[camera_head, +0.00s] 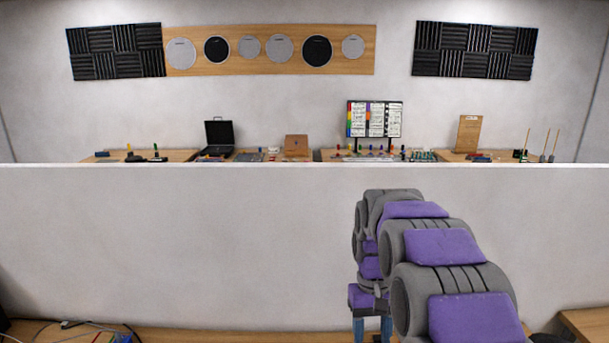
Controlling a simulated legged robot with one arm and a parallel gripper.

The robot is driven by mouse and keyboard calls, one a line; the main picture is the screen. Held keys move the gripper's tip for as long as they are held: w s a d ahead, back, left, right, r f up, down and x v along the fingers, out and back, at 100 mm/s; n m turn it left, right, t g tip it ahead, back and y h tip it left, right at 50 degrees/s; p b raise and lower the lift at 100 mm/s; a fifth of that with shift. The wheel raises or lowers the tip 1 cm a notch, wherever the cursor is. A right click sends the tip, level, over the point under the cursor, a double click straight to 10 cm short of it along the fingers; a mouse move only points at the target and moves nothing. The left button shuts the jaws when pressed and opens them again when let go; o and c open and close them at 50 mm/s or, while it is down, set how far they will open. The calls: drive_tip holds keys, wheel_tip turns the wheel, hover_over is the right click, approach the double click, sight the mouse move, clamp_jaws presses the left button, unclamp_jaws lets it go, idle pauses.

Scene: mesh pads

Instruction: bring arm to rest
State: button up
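My grey and purple arm (450,265) reaches forward from the lower right of the head view, in front of a low white wall. Its far end bends down to my gripper (372,327) near the bottom edge. Two bluish fingers point down with a gap between them, so it looks open. I see nothing held in the gap. The fingertips run close to or past the bottom edge, so what lies below them is hidden.
A white partition wall (180,240) spans the view. A wooden surface (240,336) runs along its foot, with cables (75,325) at the lower left. A wooden edge (587,323) shows at lower right. Benches with instruments and a music board (374,120) stand beyond the wall.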

drive_tip(key=s+f+b, duration=0.3)
drive_tip(key=s+f, duration=0.1)
drive_tip(key=s, duration=1.2)
drive_tip(key=s+f+m+t+b, duration=0.1)
drive_tip(key=s+f+b, duration=0.3)
drive_tip(key=s, duration=1.2)
drive_tip(key=shift+f, duration=0.5)
